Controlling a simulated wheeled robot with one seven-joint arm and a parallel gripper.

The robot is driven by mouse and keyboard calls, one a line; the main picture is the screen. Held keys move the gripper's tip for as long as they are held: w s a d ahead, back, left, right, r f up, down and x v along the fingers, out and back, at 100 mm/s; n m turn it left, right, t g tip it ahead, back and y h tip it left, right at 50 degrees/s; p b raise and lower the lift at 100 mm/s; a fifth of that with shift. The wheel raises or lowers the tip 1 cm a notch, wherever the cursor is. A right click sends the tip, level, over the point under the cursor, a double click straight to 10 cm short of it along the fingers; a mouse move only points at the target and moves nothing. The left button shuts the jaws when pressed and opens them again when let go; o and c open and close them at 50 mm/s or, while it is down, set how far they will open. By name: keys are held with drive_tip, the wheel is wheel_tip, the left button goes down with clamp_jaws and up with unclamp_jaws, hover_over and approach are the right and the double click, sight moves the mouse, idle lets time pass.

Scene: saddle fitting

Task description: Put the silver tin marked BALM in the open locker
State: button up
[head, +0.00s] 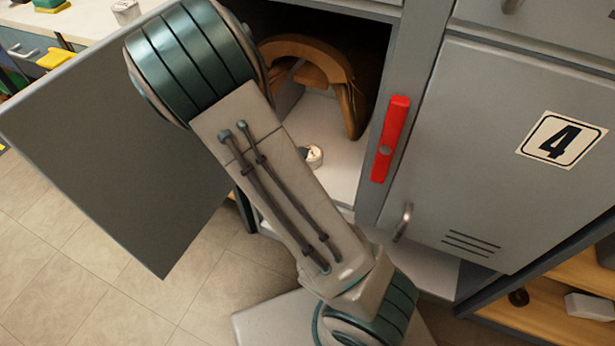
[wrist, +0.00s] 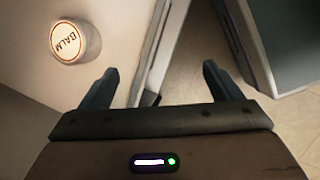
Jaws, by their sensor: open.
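The tin marked BALM (wrist: 75,42) stands on the pale floor of the open locker (head: 340,182), its lettered lid showing in the wrist view. A small pale tin (head: 315,156) shows at the same place in the head view, partly behind my arm. My gripper (wrist: 160,82) is open and empty, its two dark fingers apart. The tin is beyond and left of the left finger in the wrist view, not touching it. My arm hides the gripper in the head view.
A brown saddle (head: 310,55) sits deeper in the locker. The open grey door (head: 120,170) hangs at the left. A red handle (head: 390,140) is on the post beside closed locker 4 (head: 490,150). Another tin (head: 126,11) stands on the counter at the upper left.

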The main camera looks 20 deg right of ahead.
drive_tip(key=s+r+m+y, duration=0.2)
drive_tip(key=s+r+m, duration=0.4)
drive_tip(key=r, duration=0.3)
drive_tip(key=s+r+m+t+y, duration=0.1)
drive_tip(key=s+r+m+y, duration=0.1)
drive_tip(key=s+r+m, duration=0.5)
wheel_tip(320, 180, up, 3)
drive_tip(key=shift+s+a+r+y, duration=0.1)
drive_tip(key=shift+s+a+y, duration=0.2)
drive_tip(key=shift+s, duration=0.4)
